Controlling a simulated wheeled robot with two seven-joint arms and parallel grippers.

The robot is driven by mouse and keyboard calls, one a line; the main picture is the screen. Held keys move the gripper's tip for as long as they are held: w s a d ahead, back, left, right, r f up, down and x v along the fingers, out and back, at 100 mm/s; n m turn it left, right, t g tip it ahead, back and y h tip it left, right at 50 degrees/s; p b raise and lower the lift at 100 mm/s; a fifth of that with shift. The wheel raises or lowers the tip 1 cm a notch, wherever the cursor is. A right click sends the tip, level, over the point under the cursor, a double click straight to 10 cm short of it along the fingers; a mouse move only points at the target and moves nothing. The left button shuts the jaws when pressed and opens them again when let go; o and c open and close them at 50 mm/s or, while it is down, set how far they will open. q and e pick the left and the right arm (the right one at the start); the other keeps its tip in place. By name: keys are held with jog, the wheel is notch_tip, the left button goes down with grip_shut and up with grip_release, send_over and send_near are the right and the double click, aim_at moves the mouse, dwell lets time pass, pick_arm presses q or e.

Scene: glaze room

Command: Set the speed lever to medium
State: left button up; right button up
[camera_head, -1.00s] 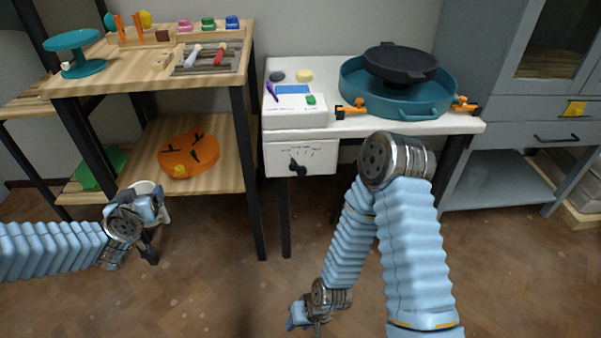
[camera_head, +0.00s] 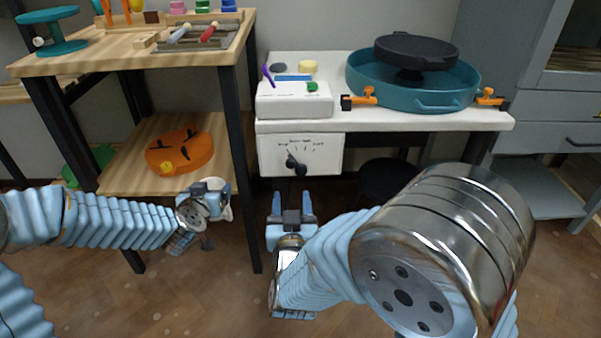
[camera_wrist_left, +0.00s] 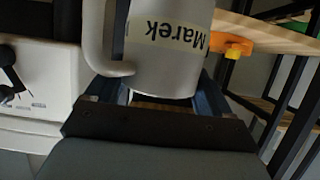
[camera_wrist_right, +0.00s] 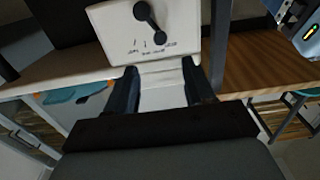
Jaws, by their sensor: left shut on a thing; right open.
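The speed lever (camera_head: 295,163) is a black lever on the white front panel (camera_head: 328,158) of the wheel table. A printed scale arcs above it; its upper end leans left, and the labels are too small to read surely. The right wrist view shows the lever (camera_wrist_right: 150,25) upside down, beyond my fingertips. My right gripper (camera_head: 293,204) is open and empty, below and in front of the panel, apart from the lever. My left gripper (camera_head: 213,194) is shut on a white mug (camera_wrist_left: 165,72) labelled "Marek", held left of the panel.
The wheel table carries a teal basin (camera_head: 360,88) with a dark wheel head (camera_head: 418,50) and orange clamps. A wooden shelf unit (camera_head: 112,180) with an orange disc (camera_head: 180,150) stands left, its dark leg close to my left gripper. A grey cabinet (camera_head: 545,150) stands right.

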aim_at(291, 166)
pick_arm(q)
jog(key=shift+r, duration=0.15)
pick_arm(e)
jog(key=w, duration=1.1)
jog(key=shift+w, duration=0.15)
